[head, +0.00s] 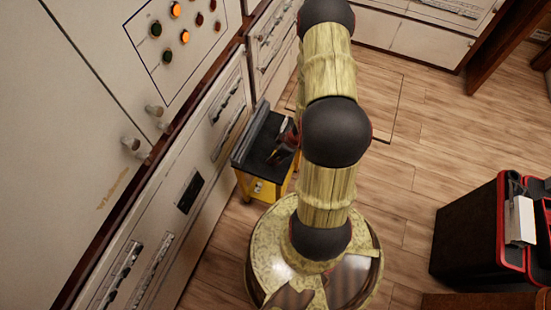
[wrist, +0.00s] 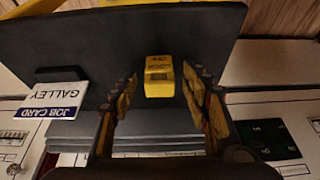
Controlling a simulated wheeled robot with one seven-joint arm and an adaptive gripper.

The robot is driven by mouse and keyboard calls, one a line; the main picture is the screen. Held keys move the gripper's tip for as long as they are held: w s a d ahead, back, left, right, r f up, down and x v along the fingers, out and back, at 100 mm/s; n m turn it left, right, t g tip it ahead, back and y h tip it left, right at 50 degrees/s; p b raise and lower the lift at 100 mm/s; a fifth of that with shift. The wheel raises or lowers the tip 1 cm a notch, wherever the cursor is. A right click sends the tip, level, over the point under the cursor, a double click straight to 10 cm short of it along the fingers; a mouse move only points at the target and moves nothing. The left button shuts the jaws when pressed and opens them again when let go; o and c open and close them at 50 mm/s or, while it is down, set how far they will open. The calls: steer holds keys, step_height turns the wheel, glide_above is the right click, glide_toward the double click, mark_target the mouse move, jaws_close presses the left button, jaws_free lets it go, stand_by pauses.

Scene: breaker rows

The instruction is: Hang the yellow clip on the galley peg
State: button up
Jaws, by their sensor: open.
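The yellow clip (wrist: 158,78) lies on the dark top (wrist: 215,45) of a small yellow cart, with dark lettering on its face. My gripper (wrist: 160,90) is open, with one finger on each side of the clip in the wrist view. Gaps show between the clip and both fingers. In the head view my gripper (head: 287,138) is over the cart's black top (head: 262,150), partly hidden by my arm, and the clip cannot be made out there. I cannot identify the galley peg in either view.
A white card reading GALLEY JOB CARD (wrist: 55,98) stands at the left of the cart top. Cabinet panels with knobs (head: 130,143) and lit lamps (head: 184,37) line the left. A dark red-rimmed bin (head: 470,240) stands at right. The wooden floor (head: 430,150) between is clear.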

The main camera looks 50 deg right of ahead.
steer(key=shift+r, duration=0.1)
steer(key=c, duration=1.2)
